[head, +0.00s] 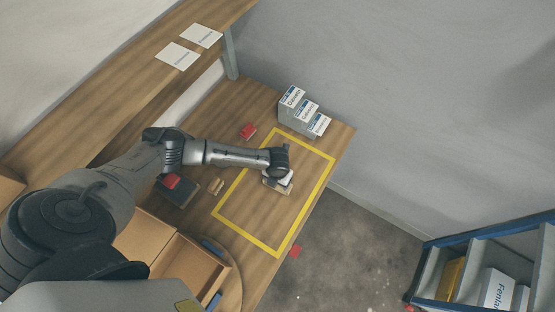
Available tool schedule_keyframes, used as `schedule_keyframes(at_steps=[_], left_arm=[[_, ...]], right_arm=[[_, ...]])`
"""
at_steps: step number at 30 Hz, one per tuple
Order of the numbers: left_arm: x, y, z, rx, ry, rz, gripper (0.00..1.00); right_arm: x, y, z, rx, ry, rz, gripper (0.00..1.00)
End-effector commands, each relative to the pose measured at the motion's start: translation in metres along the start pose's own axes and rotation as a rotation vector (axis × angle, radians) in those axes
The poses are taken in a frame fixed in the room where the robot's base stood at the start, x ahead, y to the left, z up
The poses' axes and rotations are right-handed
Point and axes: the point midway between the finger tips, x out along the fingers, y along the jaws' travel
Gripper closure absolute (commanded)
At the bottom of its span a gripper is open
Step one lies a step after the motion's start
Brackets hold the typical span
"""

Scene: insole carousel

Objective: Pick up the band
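A small tan-brown piece (215,186), possibly the band, lies on the wooden table just left of the yellow taped outline (228,219). It is too small to be sure what it is. My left arm reaches in from the left, and its wrist end is above a small stack (284,189) of pale and dark flat pieces inside the outline. My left gripper (279,174) points down at the stack. Its fingers are mostly hidden by the wrist, so contact or grip cannot be told. My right gripper is not in view.
A dark block with a red piece (171,181) on it and another red block (248,131) lie on the table. A grey holder with labelled cards (305,112) stands at the back. Open cardboard boxes (188,268) are at the front left. A blue-framed shelf (480,235) stands right.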

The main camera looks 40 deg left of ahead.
Motion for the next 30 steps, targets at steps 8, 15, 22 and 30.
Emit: schedule_keyframes(at_steps=[8,15,22,30], left_arm=[[-0.0005,-0.0001,-0.0001,0.0,0.0,0.0,0.49],[-0.0004,-0.0002,-0.0001,0.0,0.0,0.0,0.72],[-0.0004,-0.0002,-0.0001,0.0,0.0,0.0,0.8],[-0.0091,-0.0004,0.0004,0.001,-0.001,-0.001,0.8]], right_arm=[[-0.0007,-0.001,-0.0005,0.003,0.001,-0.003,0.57],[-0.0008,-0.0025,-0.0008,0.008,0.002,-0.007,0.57],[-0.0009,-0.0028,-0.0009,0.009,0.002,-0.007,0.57],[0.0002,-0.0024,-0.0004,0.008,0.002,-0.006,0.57]])
